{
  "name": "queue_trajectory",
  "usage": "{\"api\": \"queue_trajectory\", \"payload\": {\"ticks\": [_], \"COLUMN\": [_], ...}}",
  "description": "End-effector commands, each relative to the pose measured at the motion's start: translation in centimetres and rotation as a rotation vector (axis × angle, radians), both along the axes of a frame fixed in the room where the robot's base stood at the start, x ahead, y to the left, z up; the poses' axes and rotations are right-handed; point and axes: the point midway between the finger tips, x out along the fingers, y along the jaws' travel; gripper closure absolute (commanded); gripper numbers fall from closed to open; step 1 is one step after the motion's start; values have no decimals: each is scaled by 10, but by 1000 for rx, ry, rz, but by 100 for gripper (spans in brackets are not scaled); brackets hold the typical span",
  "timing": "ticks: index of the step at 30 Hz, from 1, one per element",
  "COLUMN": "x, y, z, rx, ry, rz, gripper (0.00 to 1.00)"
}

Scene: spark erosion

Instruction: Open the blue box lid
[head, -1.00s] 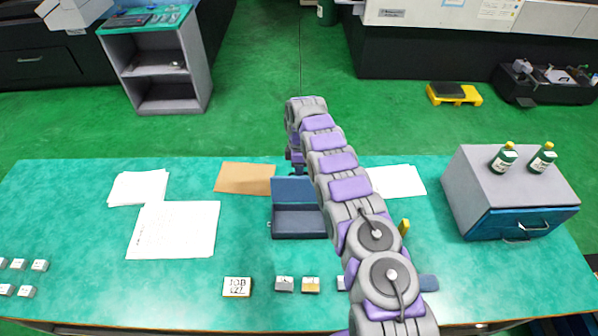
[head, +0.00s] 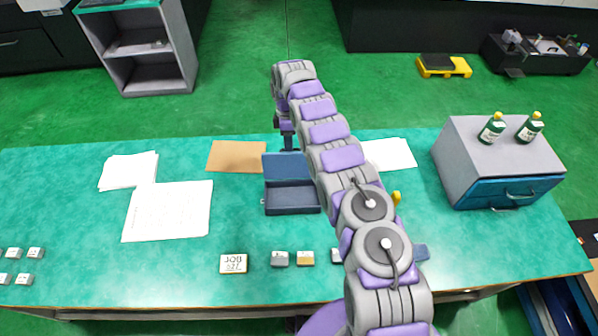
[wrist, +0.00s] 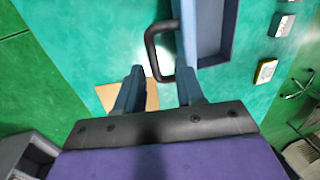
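The blue box (head: 292,201) sits on the green table with its inside showing. Its lid (head: 287,165) stands raised at the far side. In the wrist view the box (wrist: 214,30) is at the top, with the lid (wrist: 187,35) seen nearly edge-on and a dark handle (wrist: 152,48) sticking out from it. My gripper (head: 287,142) is just beyond the lid in the head view, partly hidden by my arm. In the wrist view my gripper (wrist: 160,84) is open, its fingers on either side of the handle's lower end. I cannot tell whether they touch it.
A grey cabinet with a blue drawer (head: 515,192) and two green bottles stands at the right. Papers (head: 168,210), a brown sheet (head: 236,157) and small blocks (head: 280,258) lie on the table. My arm covers the area right of the box.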

Motion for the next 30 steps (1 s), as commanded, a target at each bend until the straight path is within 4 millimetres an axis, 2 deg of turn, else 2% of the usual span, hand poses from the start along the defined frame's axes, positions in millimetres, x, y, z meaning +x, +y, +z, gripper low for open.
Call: {"api": "queue_trajectory", "payload": {"ticks": [13,30], "x": [-13,-51], "y": [-2,-13], "z": [1,4], "rx": [3,-2], "ry": [1,5], "rz": [2,-1], "gripper": [62,62]}}
